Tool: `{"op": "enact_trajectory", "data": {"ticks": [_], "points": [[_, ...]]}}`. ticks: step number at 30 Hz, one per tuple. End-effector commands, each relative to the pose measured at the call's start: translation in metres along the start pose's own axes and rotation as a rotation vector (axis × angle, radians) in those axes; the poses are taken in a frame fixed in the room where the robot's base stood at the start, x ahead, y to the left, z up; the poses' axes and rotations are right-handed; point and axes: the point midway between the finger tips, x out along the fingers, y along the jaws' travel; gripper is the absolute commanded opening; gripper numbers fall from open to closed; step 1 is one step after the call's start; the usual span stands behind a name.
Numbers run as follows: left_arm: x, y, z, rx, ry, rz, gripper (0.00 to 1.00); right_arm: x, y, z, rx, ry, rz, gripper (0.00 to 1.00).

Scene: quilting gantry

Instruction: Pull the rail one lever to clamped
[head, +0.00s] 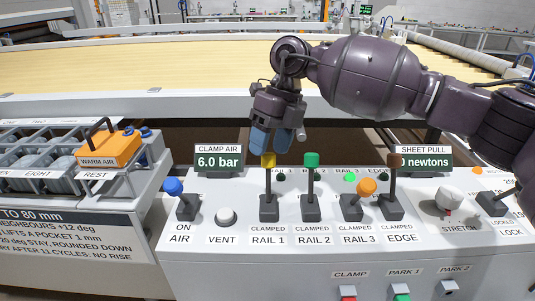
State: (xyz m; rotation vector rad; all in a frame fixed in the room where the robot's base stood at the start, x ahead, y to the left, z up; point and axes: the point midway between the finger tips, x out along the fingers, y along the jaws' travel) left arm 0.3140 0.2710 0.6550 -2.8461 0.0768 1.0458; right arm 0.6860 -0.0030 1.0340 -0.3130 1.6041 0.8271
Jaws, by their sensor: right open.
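The rail one lever (268,186) has a yellow knob and a dark base above the label CLAMPED RAIL 1. It stands up from the panel, its knob higher in the picture than that of the rail 3 lever. My right gripper (272,140) comes in from the right with blue fingertips pointing down. It is open, with its fingertips just above and around the top of the yellow knob. I cannot tell whether they touch it. The fingers partly hide the knob's top. My left gripper is out of view.
Close to the right stand the green rail 2 lever (311,184), the orange rail 3 lever (364,192), tilted lower with a green lamp (349,177) lit behind it, and the brown edge lever (393,184). The blue air lever (176,192) and vent button (225,216) are left.

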Motion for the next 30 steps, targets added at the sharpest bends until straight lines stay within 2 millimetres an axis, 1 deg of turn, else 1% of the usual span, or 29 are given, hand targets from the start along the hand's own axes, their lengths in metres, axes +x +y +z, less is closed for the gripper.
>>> {"op": "enact_trajectory", "data": {"ticks": [1,6,17,20,28,30], "points": [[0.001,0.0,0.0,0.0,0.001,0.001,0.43,0.008,-0.001,0.0,0.0,0.002,0.001,0.56],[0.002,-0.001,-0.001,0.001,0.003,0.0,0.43,0.021,0.0,0.0,0.001,0.001,0.001,0.56],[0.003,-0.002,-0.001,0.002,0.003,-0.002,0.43,0.023,0.0,0.0,0.0,-0.002,0.0,0.56],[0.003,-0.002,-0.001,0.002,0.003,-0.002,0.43,0.023,0.0,0.0,0.0,-0.001,0.0,0.42],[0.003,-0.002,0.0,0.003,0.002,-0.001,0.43,0.023,0.0,0.0,0.0,-0.001,0.0,0.01],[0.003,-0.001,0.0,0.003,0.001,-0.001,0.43,0.023,0.0,0.0,0.0,-0.001,0.0,0.0]]}}
